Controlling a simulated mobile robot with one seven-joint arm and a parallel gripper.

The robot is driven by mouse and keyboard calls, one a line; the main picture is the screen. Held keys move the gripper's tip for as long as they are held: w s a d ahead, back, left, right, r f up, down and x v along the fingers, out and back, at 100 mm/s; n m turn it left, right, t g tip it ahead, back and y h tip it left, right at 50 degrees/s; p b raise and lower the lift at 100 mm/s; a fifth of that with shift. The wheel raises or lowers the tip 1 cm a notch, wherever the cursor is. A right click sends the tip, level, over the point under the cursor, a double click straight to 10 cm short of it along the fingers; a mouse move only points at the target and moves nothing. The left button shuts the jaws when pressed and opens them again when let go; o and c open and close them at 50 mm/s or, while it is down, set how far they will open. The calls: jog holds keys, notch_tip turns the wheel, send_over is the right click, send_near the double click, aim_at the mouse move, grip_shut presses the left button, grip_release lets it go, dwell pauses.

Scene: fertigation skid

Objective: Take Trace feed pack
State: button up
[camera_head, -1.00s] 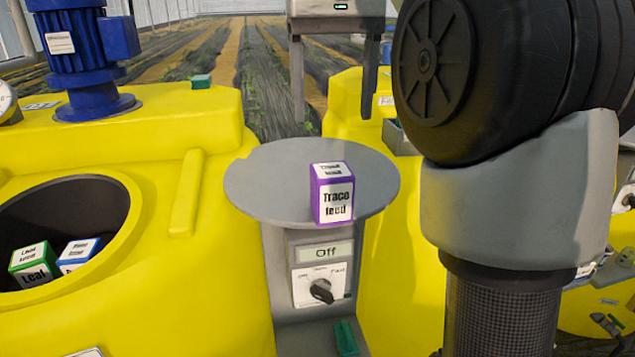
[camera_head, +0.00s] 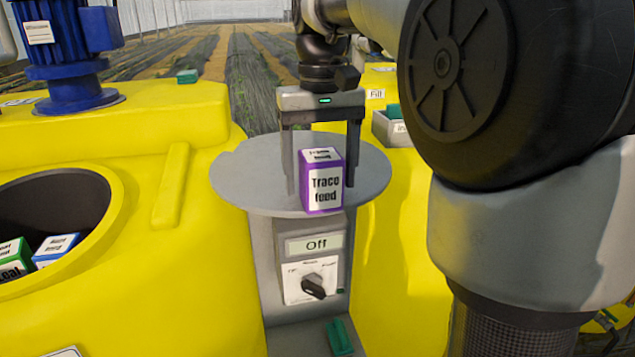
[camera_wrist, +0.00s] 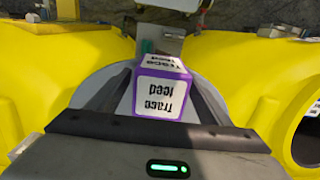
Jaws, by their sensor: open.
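The Trace feed pack (camera_head: 321,181) is a purple box with white labels. It stands upright near the front edge of a round grey plate (camera_head: 240,184). My gripper (camera_head: 320,186) points down over the plate with its fingers on either side of the pack. The left finger shows beside the pack, and the right finger is partly hidden behind it. In the wrist view the pack (camera_wrist: 161,95) sits between the two spread fingers, with a gap visible at least on the right. The gripper is open and does not hold the pack.
Below the plate is a grey post with an "Off" display (camera_head: 314,245) and a dial (camera_head: 312,286). Yellow tanks (camera_head: 150,270) flank it. The left tank's opening holds a green pack (camera_head: 12,258) and a blue pack (camera_head: 55,247). A grey tray (camera_head: 390,128) sits at right.

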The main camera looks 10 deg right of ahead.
jog(key=shift+f, duration=0.55)
jog(key=c, duration=1.4)
